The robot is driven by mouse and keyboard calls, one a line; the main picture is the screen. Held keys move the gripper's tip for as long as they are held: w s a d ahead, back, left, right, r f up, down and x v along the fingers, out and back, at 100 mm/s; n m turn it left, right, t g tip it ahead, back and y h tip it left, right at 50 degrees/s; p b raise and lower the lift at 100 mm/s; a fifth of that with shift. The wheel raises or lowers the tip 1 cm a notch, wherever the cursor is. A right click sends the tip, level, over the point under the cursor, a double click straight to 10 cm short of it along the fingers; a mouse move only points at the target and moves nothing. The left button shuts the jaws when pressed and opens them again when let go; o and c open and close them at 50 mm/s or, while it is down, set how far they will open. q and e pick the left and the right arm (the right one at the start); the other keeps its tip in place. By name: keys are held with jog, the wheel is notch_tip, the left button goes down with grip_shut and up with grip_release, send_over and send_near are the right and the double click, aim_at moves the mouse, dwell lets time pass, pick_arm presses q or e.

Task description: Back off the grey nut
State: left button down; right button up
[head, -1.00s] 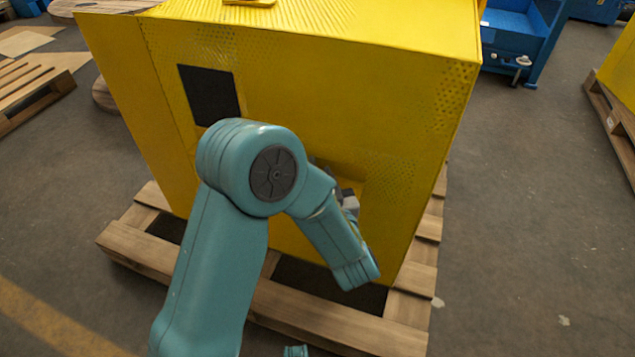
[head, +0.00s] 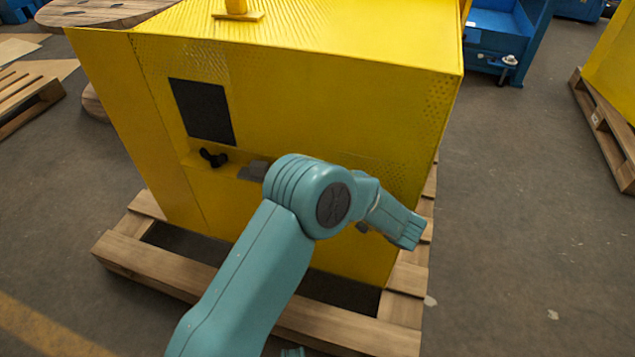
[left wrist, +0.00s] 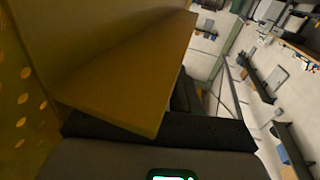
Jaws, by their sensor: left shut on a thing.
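My left arm reaches from the bottom to the front of the yellow machine (head: 340,110). Its elbow and wrist link cover part of the front face, so the left jaws are hidden in the head view. In the left wrist view the dark gripper body (left wrist: 150,160) lies close under a yellow plate (left wrist: 130,80). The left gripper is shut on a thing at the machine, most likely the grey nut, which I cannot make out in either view. A grey block (head: 255,170) and a black lobed knob (head: 212,158) show on the front. My right gripper is not in view.
A dark square panel (head: 202,112) is above the knob. The machine stands on a wooden pallet (head: 150,262). Another pallet (head: 30,105) lies at the left, and a blue cabinet (head: 500,40) stands behind.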

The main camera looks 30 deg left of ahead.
pick_arm(q)
jog(key=shift+a+f, duration=0.1)
dwell(0.4)
jog(key=c, duration=1.1)
grip_release()
